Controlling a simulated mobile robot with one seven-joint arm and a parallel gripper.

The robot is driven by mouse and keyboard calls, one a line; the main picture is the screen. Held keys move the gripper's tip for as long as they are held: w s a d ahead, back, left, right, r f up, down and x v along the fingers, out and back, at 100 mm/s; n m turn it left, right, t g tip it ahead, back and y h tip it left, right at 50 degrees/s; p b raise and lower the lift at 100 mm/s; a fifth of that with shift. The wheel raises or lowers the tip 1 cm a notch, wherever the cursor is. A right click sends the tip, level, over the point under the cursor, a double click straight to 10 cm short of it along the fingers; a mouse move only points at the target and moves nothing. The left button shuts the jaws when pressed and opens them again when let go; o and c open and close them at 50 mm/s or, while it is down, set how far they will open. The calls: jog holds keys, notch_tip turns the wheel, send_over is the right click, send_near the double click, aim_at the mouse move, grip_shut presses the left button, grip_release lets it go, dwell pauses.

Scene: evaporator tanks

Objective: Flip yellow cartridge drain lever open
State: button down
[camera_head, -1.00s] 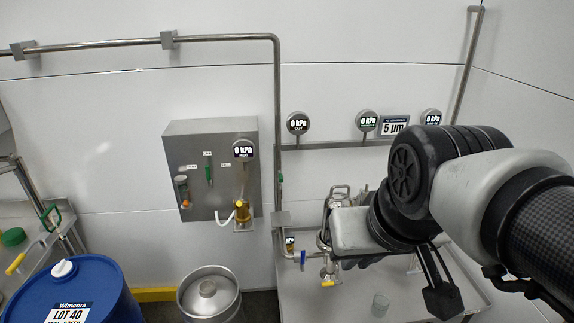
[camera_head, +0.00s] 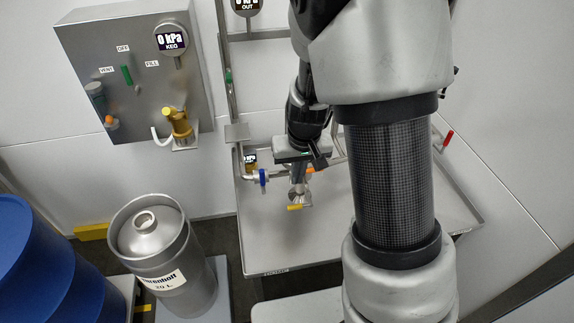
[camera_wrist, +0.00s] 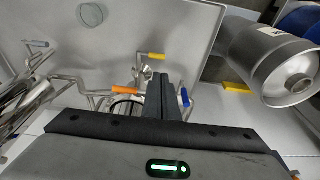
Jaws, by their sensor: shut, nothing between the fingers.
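The yellow lever (camera_head: 295,207) is at the low end of the metal fitting above the steel tray table (camera_head: 300,250). In the wrist view the yellow lever (camera_wrist: 151,56) sticks out sideways beside a small metal fitting, just beyond the fingertips. My gripper (camera_head: 299,182) points down above the lever, with its dark fingers together and nothing between them. It also shows in the wrist view (camera_wrist: 158,78). Fingertips and lever look close, but I cannot tell whether they touch. The cartridge body is mostly hidden behind my gripper and arm.
An orange lever (camera_wrist: 124,89) and a blue handle (camera_wrist: 185,97) flank my fingers closely. A red handle (camera_head: 447,138) is at the right. A steel keg (camera_head: 160,245) stands left of the table, under a wall panel (camera_head: 140,65). The table front is clear.

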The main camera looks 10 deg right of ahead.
jog(key=shift+w+d+f, duration=0.15)
jog(key=shift+f, duration=0.25)
jog(key=shift+w+d+f, duration=0.1)
jog(key=shift+f, duration=0.25)
jog(key=shift+f, duration=0.1)
jog(key=b, duration=0.5)
send_near(294, 206)
jog(key=x, duration=0.6)
jog(key=shift+w+f, duration=0.1)
jog(key=shift+f, duration=0.1)
jog(key=shift+a+h+p, duration=0.1)
jog(key=shift+h+p, duration=0.2)
jog(key=shift+p, duration=0.2)
